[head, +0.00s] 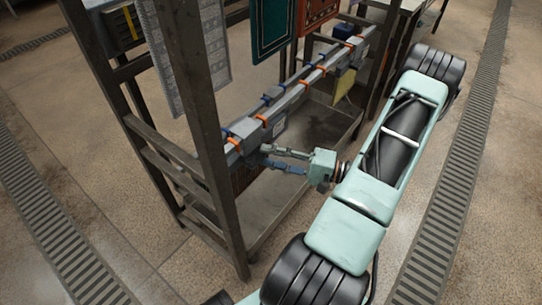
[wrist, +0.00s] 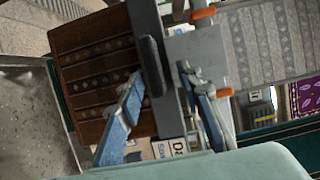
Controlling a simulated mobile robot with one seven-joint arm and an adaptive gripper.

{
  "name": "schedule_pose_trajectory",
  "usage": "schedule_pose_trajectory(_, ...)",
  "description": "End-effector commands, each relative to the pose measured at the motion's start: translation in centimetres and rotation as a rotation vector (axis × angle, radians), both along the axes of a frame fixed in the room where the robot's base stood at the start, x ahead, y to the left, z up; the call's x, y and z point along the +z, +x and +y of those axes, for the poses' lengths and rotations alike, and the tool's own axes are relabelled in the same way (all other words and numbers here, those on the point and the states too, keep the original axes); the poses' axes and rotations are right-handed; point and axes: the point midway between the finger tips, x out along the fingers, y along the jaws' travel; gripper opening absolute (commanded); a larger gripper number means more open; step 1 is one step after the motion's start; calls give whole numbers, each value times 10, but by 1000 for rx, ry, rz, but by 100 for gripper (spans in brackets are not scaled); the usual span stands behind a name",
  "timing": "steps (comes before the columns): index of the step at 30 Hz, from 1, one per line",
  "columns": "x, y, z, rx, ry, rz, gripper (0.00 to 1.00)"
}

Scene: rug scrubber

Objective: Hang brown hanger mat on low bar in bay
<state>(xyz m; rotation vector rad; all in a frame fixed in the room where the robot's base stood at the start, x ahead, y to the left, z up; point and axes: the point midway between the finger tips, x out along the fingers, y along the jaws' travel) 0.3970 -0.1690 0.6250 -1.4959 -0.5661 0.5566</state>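The brown patterned mat (wrist: 95,75) shows at left in the wrist view, hanging beside a dark grey rail or hanger bar. In the head view, a small brown part (head: 243,178) shows below the low bar (head: 290,103), mostly hidden by a post and the bar. My gripper (head: 266,156) is at the near end of the low bar. In the wrist view, my gripper (wrist: 161,76) has its fingers apart, one on each side of the grey bar parts. I see no clear grip on them. Whether the hanger rests fully on the low bar cannot be told.
A dark rack post (head: 205,130) stands left of my gripper. A grey mat (head: 185,55), a green mat (head: 258,28) and a red-brown mat (head: 316,14) hang higher up. Orange clips (head: 262,119) and blue clips line the low bar. A tray shelf (head: 280,200) lies below.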

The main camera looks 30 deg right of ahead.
Motion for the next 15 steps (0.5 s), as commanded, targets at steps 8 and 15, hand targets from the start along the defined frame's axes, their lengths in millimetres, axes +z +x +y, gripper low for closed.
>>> schedule_pose_trajectory(8, -1, -13, -13, -3, -2, 1, 33)
schedule_pose_trajectory(15, -1, -52, -47, -5, -2, 1, 33)
